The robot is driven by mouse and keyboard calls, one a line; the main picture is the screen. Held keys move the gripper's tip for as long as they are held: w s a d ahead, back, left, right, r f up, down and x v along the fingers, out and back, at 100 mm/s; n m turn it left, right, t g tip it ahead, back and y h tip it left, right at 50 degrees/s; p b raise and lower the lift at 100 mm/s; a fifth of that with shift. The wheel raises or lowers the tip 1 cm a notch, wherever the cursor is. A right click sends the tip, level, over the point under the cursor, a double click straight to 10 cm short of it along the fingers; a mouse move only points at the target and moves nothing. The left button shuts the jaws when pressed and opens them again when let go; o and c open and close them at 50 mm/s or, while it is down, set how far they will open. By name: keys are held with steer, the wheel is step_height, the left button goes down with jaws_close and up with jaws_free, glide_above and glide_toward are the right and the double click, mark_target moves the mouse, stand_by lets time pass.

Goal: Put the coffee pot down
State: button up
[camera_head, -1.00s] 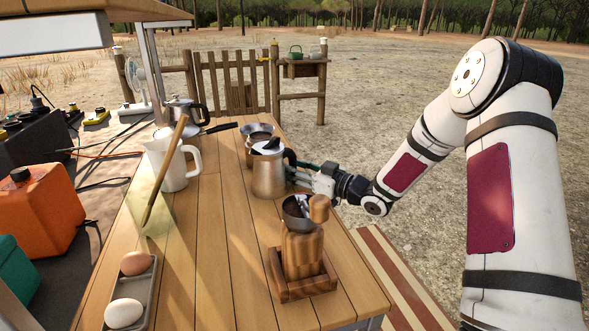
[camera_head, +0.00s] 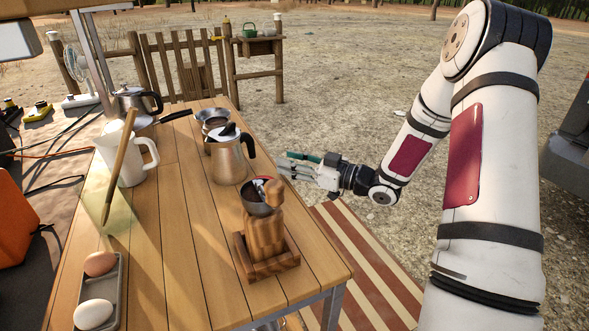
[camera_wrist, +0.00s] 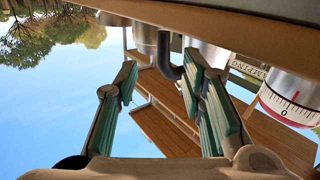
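The coffee pot (camera_head: 230,158), silver with a black lid knob and black handle, stands upright on the wooden table (camera_head: 185,215), behind the wooden grinder. My gripper (camera_head: 284,166) is to the right of the pot, just past the table's right edge, with a visible gap between its fingertips and the handle. In the wrist view my gripper (camera_wrist: 160,78) has its green-padded fingers spread apart, with nothing held between them. A dark curved handle (camera_wrist: 168,62) shows beyond the fingertips.
A white jug (camera_head: 125,158) and an egg tray (camera_head: 117,290) are on the left. Open ground lies right of the table.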

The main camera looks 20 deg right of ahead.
steer(key=s+d+r+m+g+h, duration=0.2)
steer(key=d+r+m+g+h, duration=0.3)
steer(key=h, duration=0.7)
steer(key=s+a+r+m+g+h, duration=0.1)
steer(key=s+r+h, duration=0.3)
steer(key=s, duration=0.7)
steer(key=s+a+m+g+y, duration=0.1)
steer(key=s+a, duration=0.4)
steer(key=s, duration=0.9)
steer(key=s+a+m+g+y, duration=0.1)
steer(key=s+a+g+y, duration=0.2)
steer(key=s, duration=1.2)
steer(key=a+g, duration=0.3)
steer(key=shift+s+a+r+m, duration=0.25)
steer(key=shift+a+r+m, duration=0.05)
steer(key=shift+r+m, duration=0.1)
